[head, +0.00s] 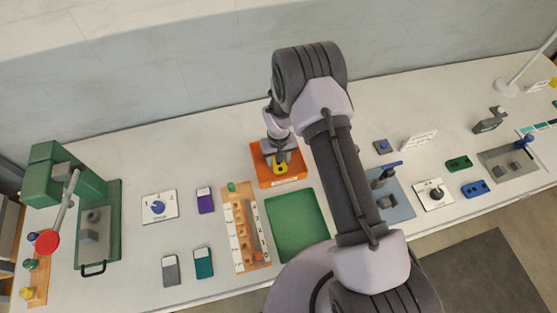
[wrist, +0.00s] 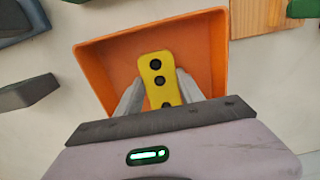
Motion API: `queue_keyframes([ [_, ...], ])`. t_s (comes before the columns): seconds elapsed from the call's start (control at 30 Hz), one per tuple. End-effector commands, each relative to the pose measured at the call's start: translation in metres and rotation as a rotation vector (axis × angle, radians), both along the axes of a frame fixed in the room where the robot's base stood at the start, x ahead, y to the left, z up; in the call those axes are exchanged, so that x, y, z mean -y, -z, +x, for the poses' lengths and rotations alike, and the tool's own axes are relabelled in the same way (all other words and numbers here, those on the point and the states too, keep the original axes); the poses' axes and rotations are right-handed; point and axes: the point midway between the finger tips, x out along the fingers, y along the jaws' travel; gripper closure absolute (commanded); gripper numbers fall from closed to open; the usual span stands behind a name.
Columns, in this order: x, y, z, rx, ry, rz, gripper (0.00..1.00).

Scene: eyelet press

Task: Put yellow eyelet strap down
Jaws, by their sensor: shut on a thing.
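The yellow eyelet strap (wrist: 159,68) is a flat yellow piece with a row of dark holes. It also shows in the head view (head: 280,167). My gripper (wrist: 150,92) is shut on it, with one grey finger on each side. The strap is over or inside the orange tray (wrist: 218,45), which also shows in the head view (head: 283,184). I cannot tell whether the strap touches the tray's floor. The near end of the strap is partly hidden by my gripper's body.
A green tray (head: 297,228) lies just in front of the orange one. A wooden rack (head: 240,230) stands to its left. A green press (head: 75,190) is at the far left. A blue-grey fixture (head: 393,205) is to the right, with green (head: 458,163) and blue (head: 475,188) straps beyond.

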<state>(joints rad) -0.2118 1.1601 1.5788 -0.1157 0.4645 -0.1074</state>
Motion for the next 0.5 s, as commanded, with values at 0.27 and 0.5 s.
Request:
queue_keyframes([
  [0.27, 0.0000, 0.0037, -0.0002, -0.001, 0.000, 0.000, 0.54],
  [0.5, 0.0001, 0.0022, -0.0003, -0.001, 0.000, 0.000, 0.34],
])
